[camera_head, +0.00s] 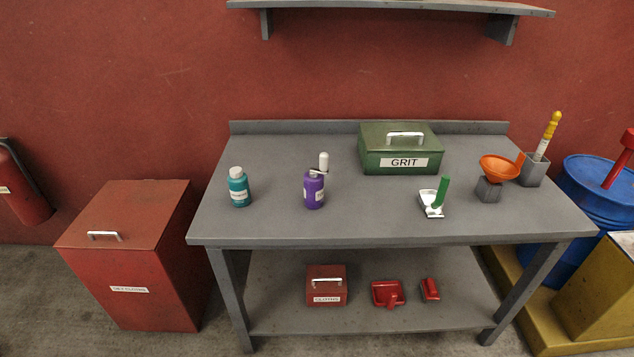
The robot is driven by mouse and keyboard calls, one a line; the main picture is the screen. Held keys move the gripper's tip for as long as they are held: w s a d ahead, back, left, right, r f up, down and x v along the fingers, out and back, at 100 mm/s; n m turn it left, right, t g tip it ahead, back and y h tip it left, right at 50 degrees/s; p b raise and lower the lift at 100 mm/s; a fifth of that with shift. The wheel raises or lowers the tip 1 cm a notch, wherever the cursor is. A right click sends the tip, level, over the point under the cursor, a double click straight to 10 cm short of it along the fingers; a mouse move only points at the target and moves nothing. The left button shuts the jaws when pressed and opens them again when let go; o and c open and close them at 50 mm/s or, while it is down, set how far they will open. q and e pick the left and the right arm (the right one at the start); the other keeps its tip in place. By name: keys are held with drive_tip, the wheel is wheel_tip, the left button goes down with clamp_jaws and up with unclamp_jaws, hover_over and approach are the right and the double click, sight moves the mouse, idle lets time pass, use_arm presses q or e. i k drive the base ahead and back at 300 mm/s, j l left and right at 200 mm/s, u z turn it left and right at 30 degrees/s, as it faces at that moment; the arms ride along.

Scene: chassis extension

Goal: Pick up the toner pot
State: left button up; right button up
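Two labelled containers stand upright on the grey workbench (380,218), and their labels are too small to read. One is a teal pot (239,191) with a white cap, near the bench's left end. The other is a purple bottle (314,193) with a light top, to the right of it. A small white-topped item (323,161) shows just behind the purple bottle, partly hidden by it. I cannot tell from the labels which one is the toner pot. Neither of my grippers is in view.
A green GRIT box (386,160), a green-handled scraper (437,200), an orange funnel (499,167) and a yellow-handled tool (551,133) are farther right. A red bin (130,260) stands left of the bench. A red box (327,284) sits on the lower shelf. A wall shelf (390,6) hangs above.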

sight(314, 188)
drive_tip(key=i+j, duration=0.25)
drive_tip(key=j, duration=0.2)
drive_tip(key=i+j, duration=0.25)
drive_tip(key=j, duration=0.15)
drive_tip(key=i+j+z, duration=0.1)
drive_tip(key=z, duration=1.25)
drive_tip(key=k+j, duration=0.05)
drive_tip(key=j, duration=0.05)
